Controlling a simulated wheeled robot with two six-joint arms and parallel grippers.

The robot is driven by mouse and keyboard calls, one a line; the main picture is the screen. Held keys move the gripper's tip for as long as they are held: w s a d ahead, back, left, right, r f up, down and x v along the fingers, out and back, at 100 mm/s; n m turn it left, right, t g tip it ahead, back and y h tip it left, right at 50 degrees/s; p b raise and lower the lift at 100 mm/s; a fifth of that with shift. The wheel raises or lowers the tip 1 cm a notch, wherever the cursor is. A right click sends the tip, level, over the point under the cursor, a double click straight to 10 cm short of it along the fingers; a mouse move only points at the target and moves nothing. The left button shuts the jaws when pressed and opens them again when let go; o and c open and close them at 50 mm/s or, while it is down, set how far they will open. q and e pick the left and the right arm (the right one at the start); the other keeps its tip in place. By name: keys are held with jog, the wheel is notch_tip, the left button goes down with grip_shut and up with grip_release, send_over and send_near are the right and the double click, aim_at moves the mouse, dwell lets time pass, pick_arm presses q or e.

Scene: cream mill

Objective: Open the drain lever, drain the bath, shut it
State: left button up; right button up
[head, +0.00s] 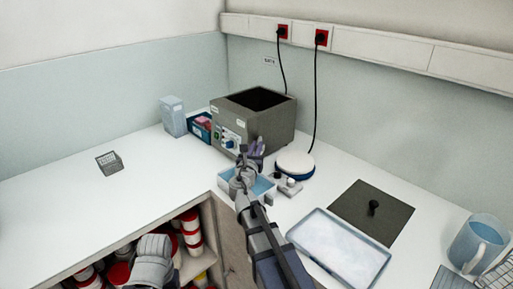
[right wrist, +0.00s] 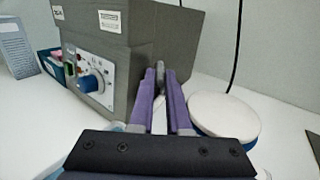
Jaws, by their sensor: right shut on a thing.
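The bath (head: 232,122) is a grey box with an open dark top, standing at the back corner of the counter. Its front panel with a blue knob (right wrist: 92,82) shows in the right wrist view. My right gripper (head: 257,145) is at the bath's right front side, its purple fingers shut on a small grey piece, seemingly the drain lever (right wrist: 160,70). The fingers mostly hide it, so I cannot tell its angle. A light blue tray (head: 263,187) sits below, partly behind my right arm.
A round white-topped device (head: 295,164) stands close right of the gripper. A dark mat (head: 372,210), a shallow tray (head: 338,248) and a blue jug (head: 478,243) are further right. Blue boxes (head: 200,128) stand left of the bath. The left counter is mostly clear.

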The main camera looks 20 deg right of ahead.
jog(key=shift+w, duration=0.1)
grip_shut()
jog(key=shift+w+a+m+g+h, duration=0.4)
jog(key=shift+m+g+h, duration=0.1)
jog(key=shift+h, duration=0.1)
jog(key=m+g+h, duration=0.1)
jog(key=g, duration=0.1)
jog(key=w+a+m+g+h, duration=0.1)
jog(key=m+g+h, duration=0.2)
jog(key=g, duration=0.1)
jog(key=shift+w+a+m+h, duration=0.2)
jog(key=shift+w+m+h, duration=0.1)
jog(key=shift+w+m, duration=0.1)
jog(key=o, duration=0.7)
grip_release()
jog(key=shift+s+t, duration=0.15)
jog(key=shift+t, duration=0.15)
